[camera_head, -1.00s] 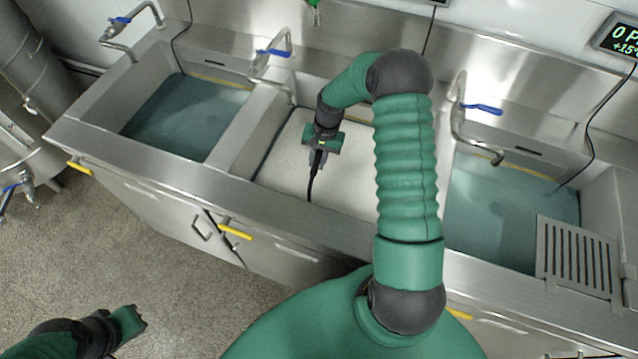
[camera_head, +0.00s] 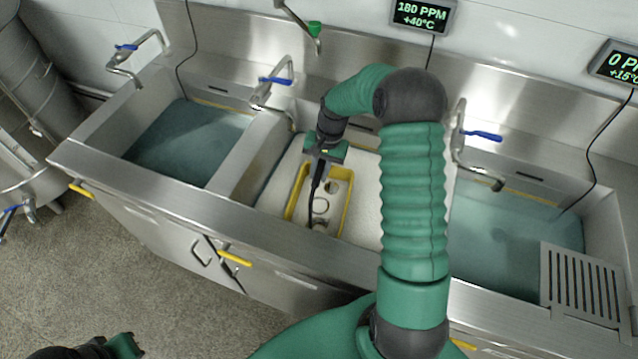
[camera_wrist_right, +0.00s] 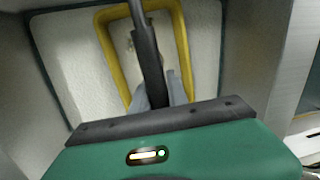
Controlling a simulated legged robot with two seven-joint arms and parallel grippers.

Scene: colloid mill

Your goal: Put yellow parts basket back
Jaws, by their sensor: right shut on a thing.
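The yellow parts basket (camera_head: 346,205) is in the middle sink, its rim showing above the white foamy surface. Round metal parts (camera_head: 321,206) lie in it. A dark bar-like handle (camera_head: 316,183) crosses above the basket. My right gripper (camera_head: 321,162) is over the basket's far end and shut on this handle. In the right wrist view the right gripper (camera_wrist_right: 157,98) holds the dark bar (camera_wrist_right: 147,55), with the yellow rim (camera_wrist_right: 183,50) beyond. The basket's underside is hidden. My left gripper (camera_head: 128,346) is at the lower left over the floor, away from the sinks; its jaws are unclear.
The middle sink's front edge (camera_head: 235,218) lies on the near side. Left (camera_head: 188,140) and right (camera_head: 505,240) sinks hold bluish liquid. Taps with blue levers (camera_head: 275,81) stand behind. A slotted metal rack (camera_head: 583,285) sits at the right. A display (camera_head: 423,16) reads 180 PPM, +40°C.

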